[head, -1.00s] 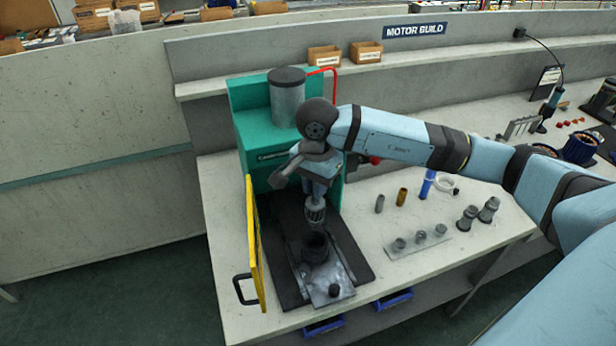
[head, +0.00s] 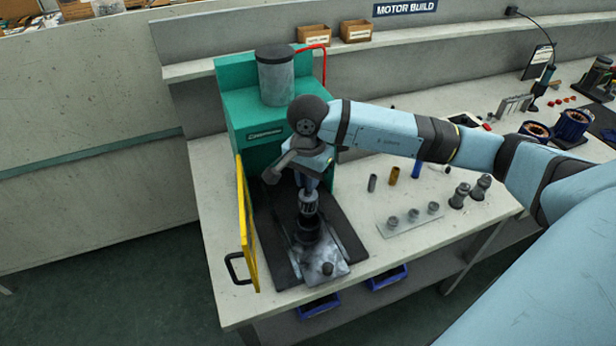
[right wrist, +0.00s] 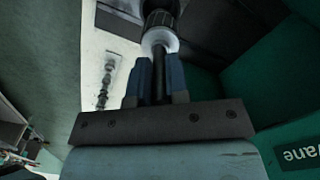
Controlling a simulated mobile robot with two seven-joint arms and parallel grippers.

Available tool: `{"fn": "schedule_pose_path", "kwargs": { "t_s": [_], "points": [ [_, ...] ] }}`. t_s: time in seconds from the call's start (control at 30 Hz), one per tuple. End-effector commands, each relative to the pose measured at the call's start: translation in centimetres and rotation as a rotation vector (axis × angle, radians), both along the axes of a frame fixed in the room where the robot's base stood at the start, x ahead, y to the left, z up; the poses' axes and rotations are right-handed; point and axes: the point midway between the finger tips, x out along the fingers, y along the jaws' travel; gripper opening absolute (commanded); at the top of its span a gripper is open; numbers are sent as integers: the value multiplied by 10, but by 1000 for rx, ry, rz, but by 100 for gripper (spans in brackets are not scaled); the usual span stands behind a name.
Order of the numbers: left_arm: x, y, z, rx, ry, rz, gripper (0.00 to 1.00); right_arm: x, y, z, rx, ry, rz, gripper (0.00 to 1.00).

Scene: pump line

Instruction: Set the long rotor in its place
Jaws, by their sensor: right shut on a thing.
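My right gripper (head: 309,184) points down in front of the green press (head: 262,128). It is shut on the shaft of the long rotor (head: 308,203), which hangs upright with its ridged grey body below the fingers. The right wrist view shows the shaft between the blue fingers (right wrist: 158,80) and the dark rotor body (right wrist: 160,10) beyond a white collar. Directly under the rotor is a black round holder (head: 306,230) on a metal plate (head: 327,262). The rotor's lower end is at the holder's mouth; I cannot tell whether it has entered. My left gripper is out of view.
A yellow guard (head: 246,225) with a black handle stands open left of the plate. Right of the press are a tray (head: 388,228) of small grey parts, two dark stepped parts (head: 470,192) and small cylinders (head: 394,175). The bench front right is clear.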

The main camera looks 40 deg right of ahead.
Motion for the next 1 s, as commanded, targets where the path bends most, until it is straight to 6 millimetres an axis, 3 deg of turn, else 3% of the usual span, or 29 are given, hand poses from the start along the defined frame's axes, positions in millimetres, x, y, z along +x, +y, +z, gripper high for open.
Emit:
{"fn": "schedule_pose_path", "kwargs": {
  "t_s": [0.53, 1.0],
  "points": [
    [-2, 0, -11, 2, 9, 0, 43, 0, 1, 0, -1, -1, 1, 0],
    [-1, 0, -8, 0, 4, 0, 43, 0, 1, 1, 0, -2, 0, 0]
  ]
}}
